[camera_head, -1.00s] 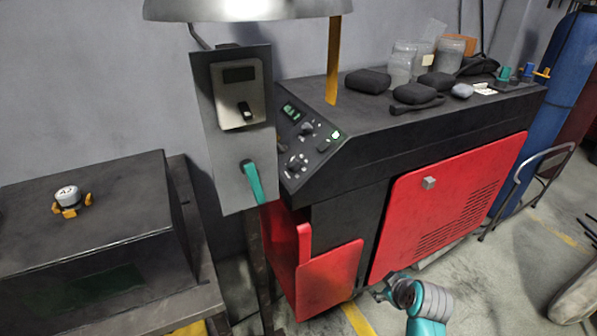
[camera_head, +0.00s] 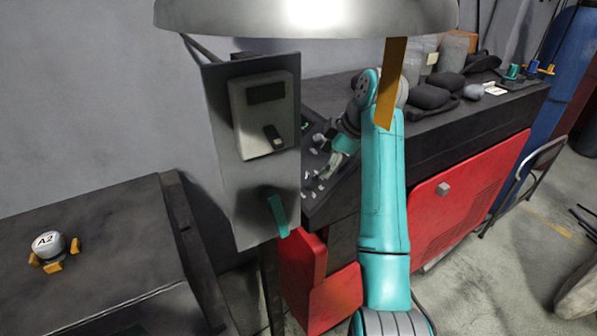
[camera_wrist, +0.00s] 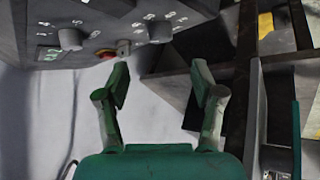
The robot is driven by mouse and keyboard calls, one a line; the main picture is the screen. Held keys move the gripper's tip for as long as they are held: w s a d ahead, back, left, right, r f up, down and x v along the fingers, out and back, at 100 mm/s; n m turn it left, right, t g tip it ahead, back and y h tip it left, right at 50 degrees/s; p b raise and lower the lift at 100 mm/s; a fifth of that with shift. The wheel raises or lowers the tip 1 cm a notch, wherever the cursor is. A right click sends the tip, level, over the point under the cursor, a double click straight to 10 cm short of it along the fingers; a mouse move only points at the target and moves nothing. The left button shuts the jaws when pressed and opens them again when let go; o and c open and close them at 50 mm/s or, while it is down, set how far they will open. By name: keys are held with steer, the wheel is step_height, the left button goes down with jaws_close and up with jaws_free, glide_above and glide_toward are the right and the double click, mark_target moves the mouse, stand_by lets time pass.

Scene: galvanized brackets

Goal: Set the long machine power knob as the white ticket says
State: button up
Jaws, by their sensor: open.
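The long machine (camera_head: 440,125) has a black top, red panels and a sloped control panel (camera_head: 312,190) at its left end. My gripper (camera_head: 328,172) is at this panel, partly hidden by my arm. In the wrist view my gripper (camera_wrist: 160,85) is open and empty, its fingers below the panel's edge. That view shows one grey knob (camera_wrist: 70,38) and another grey knob (camera_wrist: 160,30) among white marks; I cannot tell which is the power knob. A small white card (camera_head: 495,90), possibly the ticket, lies on the machine top; its writing is unreadable.
A grey post box with a teal lever (camera_head: 278,216) stands just left of the panel. A lamp shade (camera_head: 305,18) and an orange strip (camera_head: 392,85) hang above. A cap marked A2 (camera_head: 46,242) sits on the left bench.

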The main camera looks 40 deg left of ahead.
mark_target(309, 180)
steer(key=x, duration=1)
steer(key=shift+a+f, duration=0.25)
steer(key=shift+f, duration=0.1)
steer(key=shift+c, duration=0.2)
steer(key=shift+s, duration=0.1)
steer(key=c, duration=1.1)
